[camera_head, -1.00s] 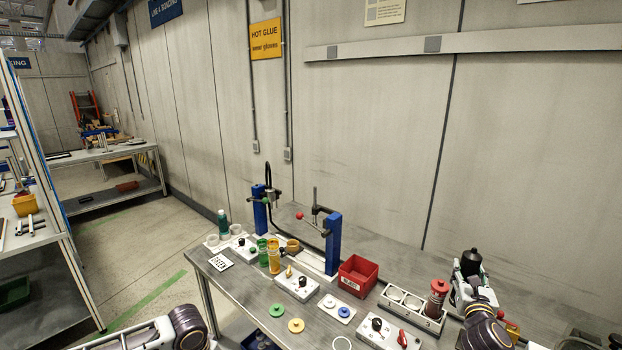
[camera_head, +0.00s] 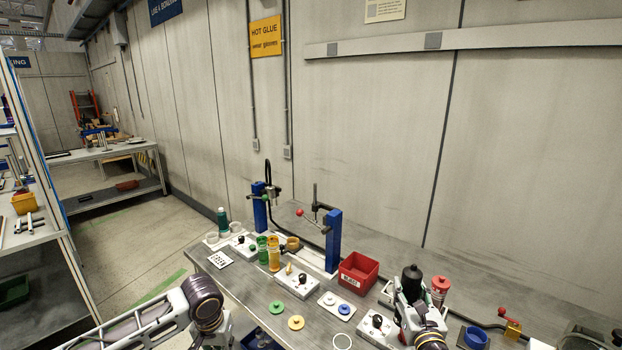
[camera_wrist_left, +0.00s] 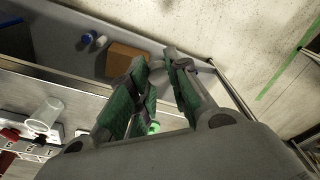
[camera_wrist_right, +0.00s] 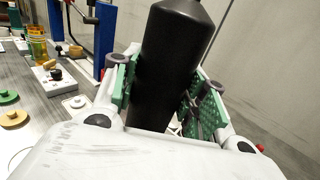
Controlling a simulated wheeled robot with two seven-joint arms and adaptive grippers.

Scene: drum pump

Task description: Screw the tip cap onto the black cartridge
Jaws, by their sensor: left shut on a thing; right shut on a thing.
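The black cartridge (camera_wrist_right: 172,70) stands nearly upright between the green pads of my right gripper (camera_wrist_right: 165,90), which is shut on it. Its dark shouldered top faces up; in the head view the cartridge (camera_head: 412,272) stands above my right gripper (camera_head: 410,292), over the table's right part. My left gripper (camera_head: 214,336) is at the bottom of the head view, left of the table's front edge. In the left wrist view its fingers (camera_wrist_left: 166,68) are close together on something small that I cannot make out. I cannot identify the tip cap for certain.
A red bin (camera_head: 358,274) and a blue-posted press (camera_head: 333,240) stand behind. Green (camera_head: 277,308), yellow (camera_head: 296,322) and blue (camera_head: 344,309) discs lie near the front. A red-capped cartridge (camera_head: 440,290) stands close right of my right gripper; a blue ring (camera_head: 475,337) lies further right.

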